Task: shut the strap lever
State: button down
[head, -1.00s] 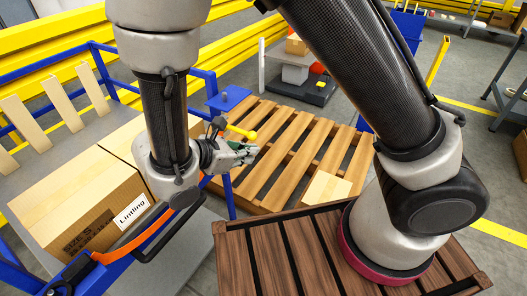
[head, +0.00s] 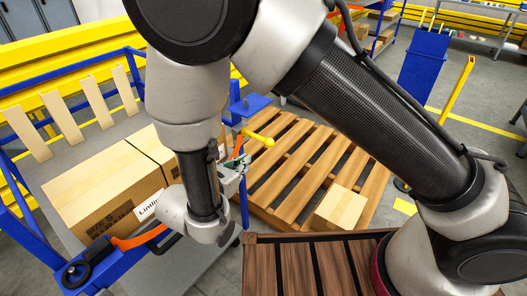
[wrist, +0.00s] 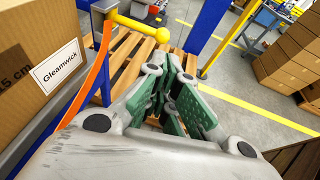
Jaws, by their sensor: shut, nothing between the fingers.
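The strap lever (head: 258,137) is a yellow bar with a round yellow knob, sticking out to the right from a blue frame post in the head view. In the wrist view the lever (wrist: 138,25) runs from a grey pivot at the upper left, its knob at the right end. The orange strap (head: 142,238) runs along the cartons; it also shows in the wrist view (wrist: 92,85) rising toward the pivot. My gripper (wrist: 170,75) is shut and empty, with green finger pads. In the head view my gripper (head: 236,166) is just below the lever, partly hidden by my wrist. Contact cannot be told.
Labelled cartons (head: 95,190) stand on a grey cart with a blue frame (head: 100,270). A wooden pallet (head: 290,165) with a small carton (head: 340,207) lies behind. Stacked cartons (wrist: 290,65) are at the right of the wrist view. Yellow rails run behind the cart.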

aim_at(257, 137)
jog(key=x, duration=1.2)
jog(key=shift+w+d+f, duration=0.15)
jog(key=shift+w+d, duration=0.05)
jog(key=shift+w, duration=0.1)
